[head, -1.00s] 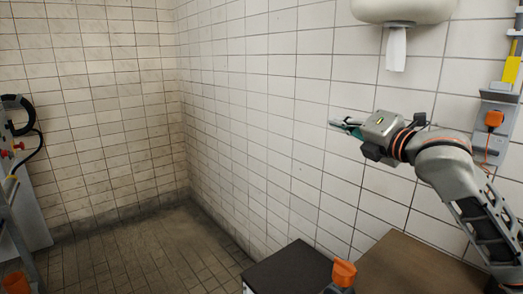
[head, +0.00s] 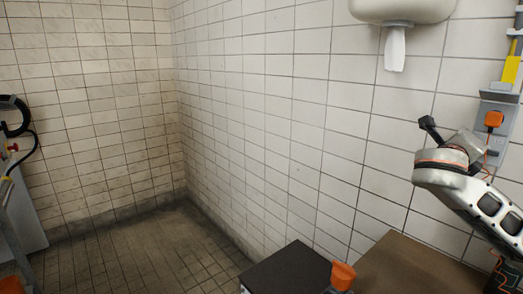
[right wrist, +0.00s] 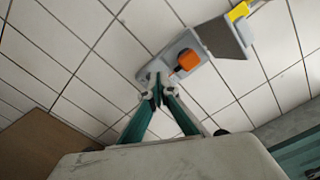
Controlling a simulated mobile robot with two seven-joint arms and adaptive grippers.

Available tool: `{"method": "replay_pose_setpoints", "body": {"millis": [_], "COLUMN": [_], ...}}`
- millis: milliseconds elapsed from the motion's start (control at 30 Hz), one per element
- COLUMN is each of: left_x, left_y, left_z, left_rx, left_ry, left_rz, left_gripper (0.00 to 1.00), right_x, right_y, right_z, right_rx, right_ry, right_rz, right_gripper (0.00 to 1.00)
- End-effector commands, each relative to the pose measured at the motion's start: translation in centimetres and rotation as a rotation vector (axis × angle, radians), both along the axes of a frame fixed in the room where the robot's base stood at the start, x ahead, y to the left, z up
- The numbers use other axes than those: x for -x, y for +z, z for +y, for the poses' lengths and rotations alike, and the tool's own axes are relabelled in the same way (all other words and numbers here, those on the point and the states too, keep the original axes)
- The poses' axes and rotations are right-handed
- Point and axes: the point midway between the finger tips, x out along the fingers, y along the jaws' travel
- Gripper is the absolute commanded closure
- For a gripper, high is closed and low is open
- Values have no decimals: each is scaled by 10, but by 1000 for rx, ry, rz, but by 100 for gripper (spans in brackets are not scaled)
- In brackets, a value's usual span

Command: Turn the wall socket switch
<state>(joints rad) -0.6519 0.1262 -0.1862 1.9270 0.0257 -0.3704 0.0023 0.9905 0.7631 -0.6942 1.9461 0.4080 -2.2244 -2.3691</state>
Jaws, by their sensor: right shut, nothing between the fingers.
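The grey wall socket unit (head: 487,157) is on the tiled wall at the right edge of the head view, with an orange plug (head: 493,119) in it. In the right wrist view the light grey socket plate (right wrist: 148,72) and the orange plug (right wrist: 188,59) are ahead. My right gripper (right wrist: 158,92) is shut and empty. Its tips overlap the lower left end of the plate in that view; I cannot tell whether they touch it. They hide that part, and I cannot make out the switch. My left gripper is not in view.
A white paper dispenser (head: 405,10) hangs on the wall above. A brown tabletop (head: 405,265) lies below my right arm, beside a black-topped box (head: 290,270). A dark grey housing with a yellow part (right wrist: 240,12) adjoins the plate. The floor (head: 130,250) at left is open.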

Motion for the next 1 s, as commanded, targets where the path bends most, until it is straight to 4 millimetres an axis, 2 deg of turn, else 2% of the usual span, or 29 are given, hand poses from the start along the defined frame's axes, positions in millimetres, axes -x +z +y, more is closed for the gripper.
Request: {"method": "replay_pose_setpoints", "body": {"millis": [167,367,433,500,700,1000], "left_x": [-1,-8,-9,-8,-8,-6], "left_y": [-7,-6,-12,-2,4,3], "left_z": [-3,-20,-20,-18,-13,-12], "left_rx": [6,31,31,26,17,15], "left_ry": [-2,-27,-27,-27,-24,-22], "left_rz": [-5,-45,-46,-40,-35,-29], "left_gripper": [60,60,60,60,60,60], "right_x": [-3,-18,-23,-28,-38,-42], "right_y": [0,-3,-3,4,3,1], "right_z": [-11,-29,-36,-42,-53,-56], "right_rx": [18,15,13,14,13,13], "right_ry": [-17,-17,-17,-16,-14,-12], "right_rz": [6,6,6,9,7,6], "right_gripper": [100,100,100,100,100,100]}}
